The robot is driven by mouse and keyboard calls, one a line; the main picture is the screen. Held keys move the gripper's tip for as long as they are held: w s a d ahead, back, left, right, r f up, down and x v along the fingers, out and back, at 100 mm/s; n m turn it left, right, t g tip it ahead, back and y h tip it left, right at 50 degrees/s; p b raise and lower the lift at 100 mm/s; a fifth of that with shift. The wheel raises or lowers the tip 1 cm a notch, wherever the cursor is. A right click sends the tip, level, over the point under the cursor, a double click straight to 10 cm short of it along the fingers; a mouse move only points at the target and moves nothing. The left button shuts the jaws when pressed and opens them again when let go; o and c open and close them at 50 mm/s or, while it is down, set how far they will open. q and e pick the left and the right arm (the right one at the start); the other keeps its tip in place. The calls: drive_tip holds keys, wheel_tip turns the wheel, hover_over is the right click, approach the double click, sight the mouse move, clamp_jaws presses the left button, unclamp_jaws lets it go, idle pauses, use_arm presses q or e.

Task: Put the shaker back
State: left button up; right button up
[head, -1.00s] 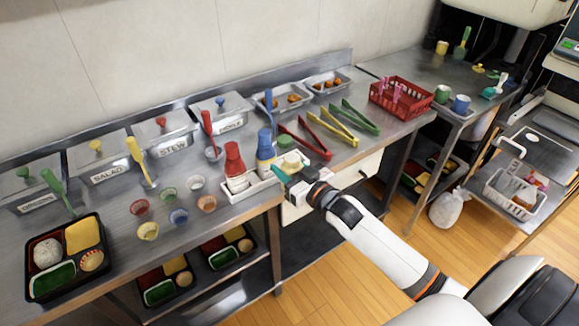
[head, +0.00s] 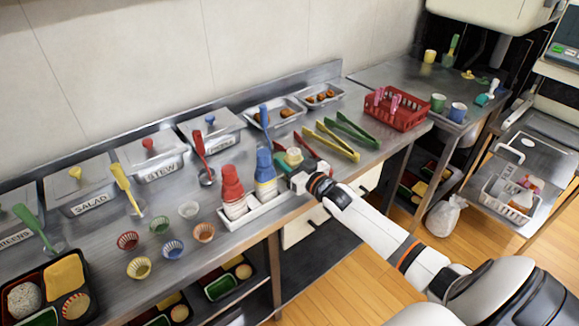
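The shaker (head: 294,156), small with a pale cream top, is at my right gripper (head: 290,168) in the head view. The shaker is just beyond the right end of a white caddy (head: 262,212). The caddy's right end is close to the gripper and partly hidden. My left gripper is not in view.
Red tongs, yellow tongs (head: 331,143) and green tongs (head: 352,129) lie behind and right of the gripper. A red basket (head: 398,110) stands farther right. Lidded labelled pans (head: 152,160) line the back. Small coloured cups (head: 172,248) stand left of the caddy.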

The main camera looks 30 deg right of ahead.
drive_tip(key=shift+f, duration=0.7)
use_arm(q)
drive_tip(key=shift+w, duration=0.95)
use_arm(e)
drive_tip(key=shift+f, duration=0.25)
drive_tip(key=o, duration=0.6)
drive_tip(key=shift+c, duration=0.2)
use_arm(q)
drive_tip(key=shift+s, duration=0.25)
